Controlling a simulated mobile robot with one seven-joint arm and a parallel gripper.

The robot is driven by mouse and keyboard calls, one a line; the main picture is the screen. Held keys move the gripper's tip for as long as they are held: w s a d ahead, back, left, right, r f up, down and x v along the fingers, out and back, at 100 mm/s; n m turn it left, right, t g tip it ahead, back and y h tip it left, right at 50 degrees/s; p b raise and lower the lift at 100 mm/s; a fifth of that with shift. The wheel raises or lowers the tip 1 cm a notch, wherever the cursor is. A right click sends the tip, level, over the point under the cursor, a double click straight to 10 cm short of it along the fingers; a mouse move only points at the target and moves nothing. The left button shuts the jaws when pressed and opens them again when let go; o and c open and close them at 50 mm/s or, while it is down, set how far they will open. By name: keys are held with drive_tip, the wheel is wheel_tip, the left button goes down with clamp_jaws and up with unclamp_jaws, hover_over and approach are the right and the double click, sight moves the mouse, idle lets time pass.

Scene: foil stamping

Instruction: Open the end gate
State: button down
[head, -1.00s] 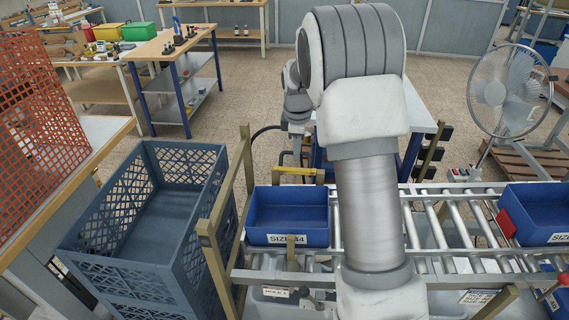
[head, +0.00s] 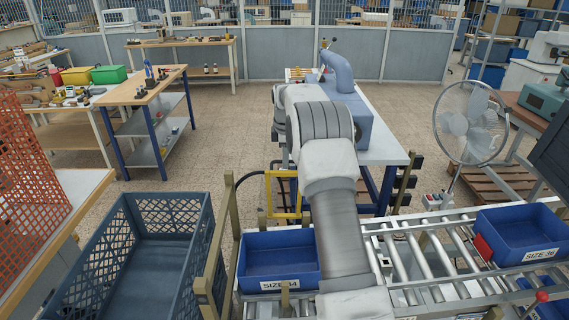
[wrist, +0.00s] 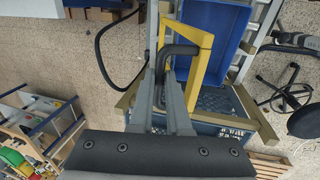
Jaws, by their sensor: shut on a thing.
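The end gate (head: 299,196) is a yellow frame at the left end of the roller conveyor, beyond the blue tray marked SIZE 44 (head: 280,262). In the wrist view the yellow frame (wrist: 203,60) stands in front of my gripper, close beside the blue tray (wrist: 213,38). A dark grey bent handle (wrist: 182,49) is on the gate. My gripper (wrist: 170,75) is shut on this handle, its grey fingers reaching up to it. The exact contact is partly hidden by the fingers. In the head view my arm hides part of the conveyor, and the gripper is not clearly visible.
A dark blue-grey crate (head: 120,235) stands left of the conveyor, beside wooden posts (head: 232,203). A black hose (wrist: 103,58) loops near the gate. Another blue tray (head: 522,229) sits on the rollers (head: 425,245) at right. Open floor lies behind the crate.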

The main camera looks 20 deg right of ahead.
drive_tip(key=shift+w+d+f+p, duration=0.15)
drive_tip(key=shift+w+d, duration=0.15)
drive_tip(key=shift+w, duration=0.4)
drive_tip(key=shift+w+d+f+p, duration=0.15)
drive_tip(key=shift+w+d, duration=0.1)
drive_tip(key=shift+w, duration=0.45)
drive_tip(key=shift+r, duration=0.1)
drive_tip(key=c, duration=1.2)
unclamp_jaws()
drive_tip(key=o, duration=0.3)
drive_tip(key=shift+w, duration=0.15)
drive_tip(key=shift+r, duration=0.15)
drive_tip(key=v, duration=1.7)
drive_tip(key=shift+d+r, duration=0.1)
drive_tip(key=shift+r, duration=0.1)
